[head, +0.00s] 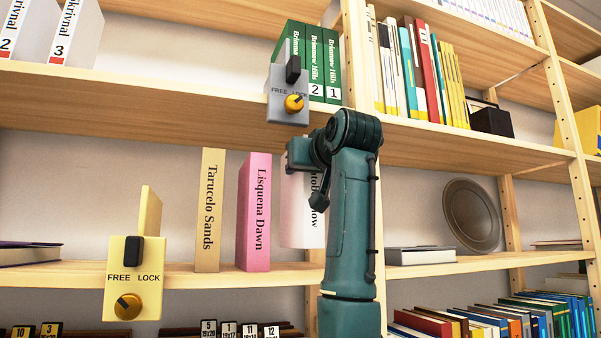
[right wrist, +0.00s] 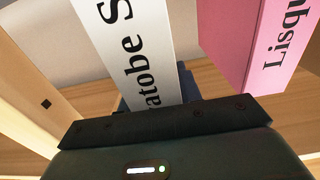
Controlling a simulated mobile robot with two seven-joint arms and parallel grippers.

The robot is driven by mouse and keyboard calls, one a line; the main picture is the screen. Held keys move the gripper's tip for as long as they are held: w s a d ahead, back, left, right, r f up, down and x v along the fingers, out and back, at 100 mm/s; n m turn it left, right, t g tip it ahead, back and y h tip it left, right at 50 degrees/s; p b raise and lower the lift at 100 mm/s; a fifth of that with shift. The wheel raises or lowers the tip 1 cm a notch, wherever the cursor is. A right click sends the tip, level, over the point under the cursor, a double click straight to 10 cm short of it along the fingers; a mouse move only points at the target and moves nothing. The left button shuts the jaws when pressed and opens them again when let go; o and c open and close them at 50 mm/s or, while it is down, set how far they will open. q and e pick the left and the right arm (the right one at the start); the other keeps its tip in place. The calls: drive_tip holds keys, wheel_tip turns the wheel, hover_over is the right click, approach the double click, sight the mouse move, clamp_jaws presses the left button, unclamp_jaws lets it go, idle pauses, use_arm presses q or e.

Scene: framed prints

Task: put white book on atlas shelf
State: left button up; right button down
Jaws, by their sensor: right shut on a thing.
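The white book (head: 297,215) stands upright at the middle shelf, right of the pink "Lisquena Dawn" book (head: 254,212). My right arm covers part of its spine in the head view. In the right wrist view the white book (right wrist: 125,45) runs down between the dark fingers of my right gripper (right wrist: 155,95), which is shut on it. The book's lower edge looks higher than the pink book's; I cannot tell whether it touches the board. No label reading atlas is legible. My left gripper is not in view.
A tan "Tarucelo Sands" book (head: 210,210) stands left of the pink one. A yellow FREE/LOCK block (head: 134,280) and a grey one (head: 288,95) are at shelf edges. Green books (head: 322,60) stand above. A shelf upright (head: 358,60) is close to my right arm.

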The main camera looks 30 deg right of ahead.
sight(301, 189)
drive_tip(key=shift+w+d+f, duration=0.15)
drive_tip(key=shift+w+f, duration=0.4)
drive_tip(key=shift+f, duration=0.3)
drive_tip(key=shift+w+d+f, duration=0.1)
drive_tip(key=shift+w+f, duration=0.45)
drive_tip(key=shift+f, duration=0.25)
drive_tip(key=shift+s, duration=0.1)
drive_tip(key=shift+f, duration=0.15)
drive_tip(key=c, duration=1)
unclamp_jaws()
drive_tip(key=shift+o, duration=0.2)
